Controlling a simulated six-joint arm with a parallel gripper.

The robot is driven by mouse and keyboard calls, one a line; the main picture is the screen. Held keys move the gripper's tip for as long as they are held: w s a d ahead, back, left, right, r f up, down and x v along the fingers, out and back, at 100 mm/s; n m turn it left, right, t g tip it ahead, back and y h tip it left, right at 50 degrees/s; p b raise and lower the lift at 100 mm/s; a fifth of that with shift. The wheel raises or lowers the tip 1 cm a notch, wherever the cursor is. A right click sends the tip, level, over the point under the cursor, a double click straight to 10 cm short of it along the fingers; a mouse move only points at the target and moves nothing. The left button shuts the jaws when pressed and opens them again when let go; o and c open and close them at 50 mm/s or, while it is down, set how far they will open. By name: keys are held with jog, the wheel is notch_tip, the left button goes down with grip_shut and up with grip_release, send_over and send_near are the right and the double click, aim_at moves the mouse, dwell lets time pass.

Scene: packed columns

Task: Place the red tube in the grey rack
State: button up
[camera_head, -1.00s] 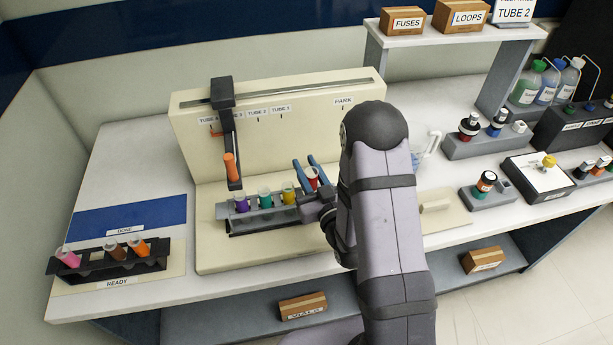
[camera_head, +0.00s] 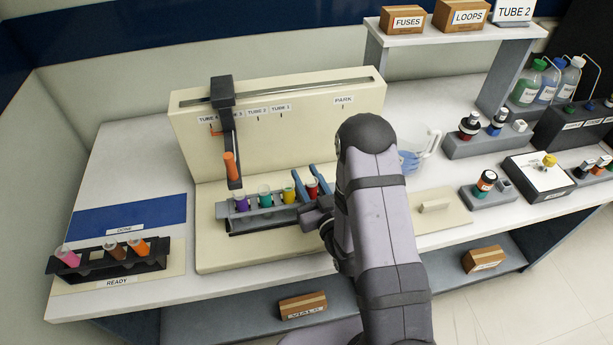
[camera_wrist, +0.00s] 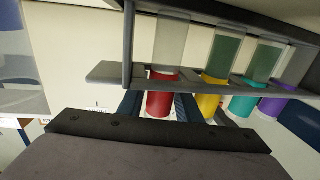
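The red tube (camera_head: 312,188) is upright at the right end of the grey rack (camera_head: 262,226), beside the yellow tube (camera_head: 289,194). In the wrist view the red tube (camera_wrist: 159,99) has its clear lower part inside the rack frame (camera_wrist: 128,45); whether it rests on the bottom is unclear. A teal tube (camera_head: 265,196) and a purple tube (camera_head: 241,202) stand further left in the rack.
A black rack (camera_head: 107,264) with pink, brown and orange tubes stands at the left. A clear jug (camera_head: 412,160) stands behind my arm.

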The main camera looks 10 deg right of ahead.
aim_at(313, 188)
jog(key=shift+r, duration=0.15)
jog(key=shift+s+d+b, duration=0.2)
jog(key=shift+s, duration=1.2)
jog(key=shift+s+d+b, duration=0.2)
jog(key=shift+s, duration=1.15)
